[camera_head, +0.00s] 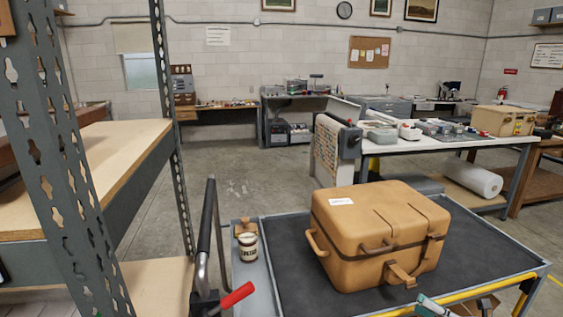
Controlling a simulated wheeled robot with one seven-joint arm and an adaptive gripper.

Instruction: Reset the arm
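I cannot make out my arm or my gripper in the head view, so its state is hidden from me. In front of me stands a cart with a dark top (285,275) and a grey rim. A tan case (375,235) with handles, straps and a white label sits shut on the cart top. A small cream tin (247,246) with dark lettering stands at the cart's left end.
A metal shelving rack with wooden shelves (100,165) stands close on the left. A black handle (206,228) and a red grip (238,295) are near the cart's left end. A white worktable (470,142) stands behind. Open floor (235,185) lies at centre left.

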